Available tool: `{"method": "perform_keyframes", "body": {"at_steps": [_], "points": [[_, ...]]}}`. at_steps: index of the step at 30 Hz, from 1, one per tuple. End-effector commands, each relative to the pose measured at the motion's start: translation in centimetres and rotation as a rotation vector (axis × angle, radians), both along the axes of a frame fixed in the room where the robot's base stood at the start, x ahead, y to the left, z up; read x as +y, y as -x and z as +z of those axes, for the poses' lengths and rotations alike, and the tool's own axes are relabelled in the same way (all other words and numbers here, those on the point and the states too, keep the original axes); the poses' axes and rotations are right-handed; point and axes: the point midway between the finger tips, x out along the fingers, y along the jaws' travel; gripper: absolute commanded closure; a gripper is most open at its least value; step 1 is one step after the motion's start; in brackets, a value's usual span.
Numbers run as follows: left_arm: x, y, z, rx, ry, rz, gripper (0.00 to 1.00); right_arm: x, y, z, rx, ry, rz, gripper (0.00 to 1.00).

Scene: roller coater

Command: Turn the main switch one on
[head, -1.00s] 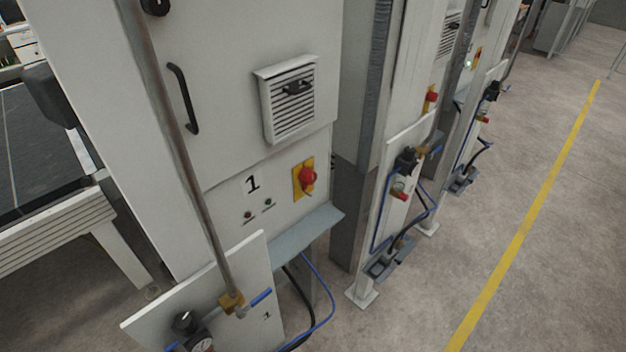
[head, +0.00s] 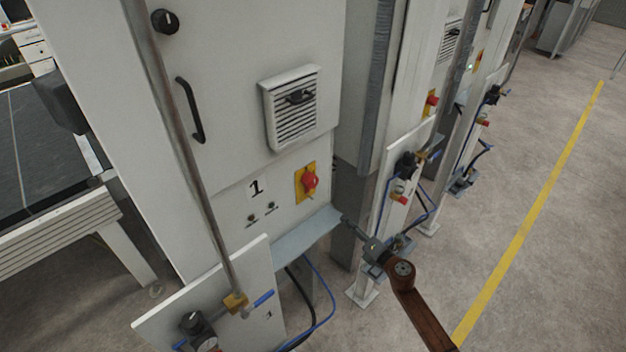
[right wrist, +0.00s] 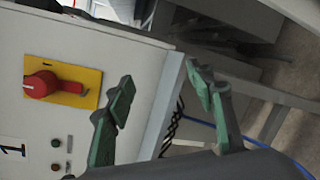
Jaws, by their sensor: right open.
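The main switch one is a red rotary knob (head: 310,180) on a yellow plate (head: 299,186), on the white cabinet front beside the label "1" (head: 257,188). In the right wrist view the red knob (right wrist: 40,84) lies at the left, its handle pointing sideways along the tilted picture. My right gripper (head: 348,222) is to the right of and below the knob, near the end of the grey ledge, apart from the knob. In the right wrist view its green-padded fingers (right wrist: 165,95) are spread and empty. My left gripper is not in view.
A grey ledge (head: 305,234) juts out below the switch. A vertical pipe (head: 190,160) and a white panel with a blue-handled valve (head: 262,299) stand in front at the left. Similar cabinets with red switches (head: 432,100) stand to the right. Open floor lies beyond.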

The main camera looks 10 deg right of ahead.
Motion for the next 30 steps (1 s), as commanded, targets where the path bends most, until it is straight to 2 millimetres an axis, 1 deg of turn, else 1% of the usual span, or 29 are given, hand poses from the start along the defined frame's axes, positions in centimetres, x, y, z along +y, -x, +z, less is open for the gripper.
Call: {"method": "perform_keyframes", "body": {"at_steps": [1,2,3,6,9,11,14,24,27,30], "points": [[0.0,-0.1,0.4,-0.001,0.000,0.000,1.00,1.8,-0.5,5.0,-0.093,0.121,0.064,0.50],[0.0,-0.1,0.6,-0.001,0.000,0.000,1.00,2.9,-0.7,7.3,-0.143,0.194,0.098,0.50],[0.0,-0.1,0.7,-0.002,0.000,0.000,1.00,4.2,-0.6,10.1,-0.206,0.290,0.136,0.50],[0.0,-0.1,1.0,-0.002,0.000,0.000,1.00,6.9,-0.1,15.3,-0.334,0.491,0.206,0.50],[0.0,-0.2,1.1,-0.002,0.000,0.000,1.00,8.4,0.3,17.8,-0.406,0.612,0.240,0.50],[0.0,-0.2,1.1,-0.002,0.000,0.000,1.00,8.8,0.4,18.5,-0.425,0.648,0.248,0.50],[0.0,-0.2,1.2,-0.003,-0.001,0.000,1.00,9.3,-0.2,18.7,-0.435,0.662,0.251,0.50],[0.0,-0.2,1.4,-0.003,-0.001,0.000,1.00,11.8,-4.7,18.7,-0.431,0.656,0.248,0.50],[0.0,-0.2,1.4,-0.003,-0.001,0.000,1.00,12.4,-5.6,18.6,-0.431,0.656,0.248,0.50],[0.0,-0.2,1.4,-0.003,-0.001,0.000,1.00,12.6,-6.1,18.6,-0.430,0.657,0.249,0.50]]}}
